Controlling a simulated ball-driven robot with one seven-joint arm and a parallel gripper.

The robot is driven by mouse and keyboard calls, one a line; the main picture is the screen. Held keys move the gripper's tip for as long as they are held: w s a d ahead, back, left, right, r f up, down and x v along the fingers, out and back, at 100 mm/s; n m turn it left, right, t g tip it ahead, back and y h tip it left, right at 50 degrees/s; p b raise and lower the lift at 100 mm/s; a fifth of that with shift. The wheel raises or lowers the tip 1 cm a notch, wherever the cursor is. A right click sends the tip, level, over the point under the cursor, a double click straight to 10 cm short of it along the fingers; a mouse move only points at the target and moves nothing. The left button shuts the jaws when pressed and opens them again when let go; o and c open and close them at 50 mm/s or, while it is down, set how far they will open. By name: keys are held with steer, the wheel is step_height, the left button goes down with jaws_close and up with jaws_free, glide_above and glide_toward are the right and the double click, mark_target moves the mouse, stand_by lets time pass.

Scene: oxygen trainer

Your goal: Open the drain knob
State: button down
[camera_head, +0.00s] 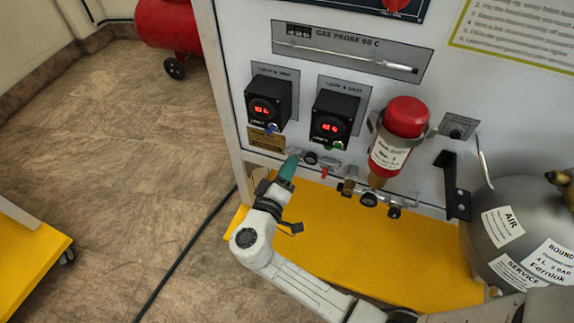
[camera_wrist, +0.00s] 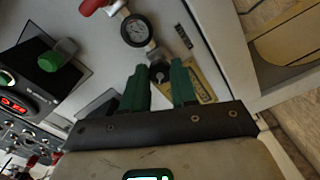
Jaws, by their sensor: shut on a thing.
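My gripper (camera_head: 291,160) reaches up to the lower left of the trainer's front panel. In the wrist view its two green fingers (camera_wrist: 160,67) stand on either side of a small dark knob (camera_wrist: 158,75), the drain knob, and are shut on it. The knob sits just below a round pressure gauge (camera_wrist: 136,30) on the same fitting. In the head view the fingers hide most of the knob, and its turned angle cannot be told.
A small red-handled valve (camera_head: 324,172) and brass fittings (camera_head: 348,187) are to the right of my gripper. A red-capped bottle (camera_head: 403,120) and grey air tank (camera_head: 515,230) stand further right. The yellow base shelf (camera_head: 400,265) lies below; the floor at left is open.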

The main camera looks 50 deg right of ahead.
steer(key=n+p, duration=1.4)
steer(key=n, duration=1.2)
steer(key=shift+f+n, duration=0.1)
steer(key=shift+n, duration=0.2)
steer(key=c, duration=0.9)
jaws_free()
steer(key=shift+p, duration=0.3)
steer(key=shift+a, duration=0.15)
steer(key=v, duration=1)
steer(key=shift+s+a, duration=0.15)
steer(key=shift+a, duration=0.1)
